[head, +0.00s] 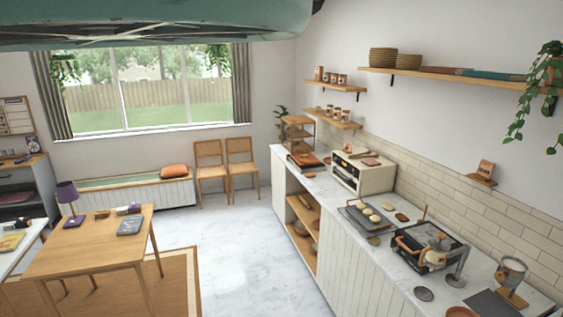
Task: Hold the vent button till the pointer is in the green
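I cannot make out a vent button, a pointer or a green zone in the head view. A white and grey device with an orange part (435,255) stands on the right counter, beside a black-framed tray; its details are too small to read. A grey, round-topped item on a wooden base (513,272) stands to its right. A small wooden item (485,169) sits on a little wall shelf above; I cannot tell what any of these are for. My gripper is not in view.
A wooden table (85,245) stands at left on a rug. The pale floor (235,250) between is clear. A teal shape covers the top edge.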

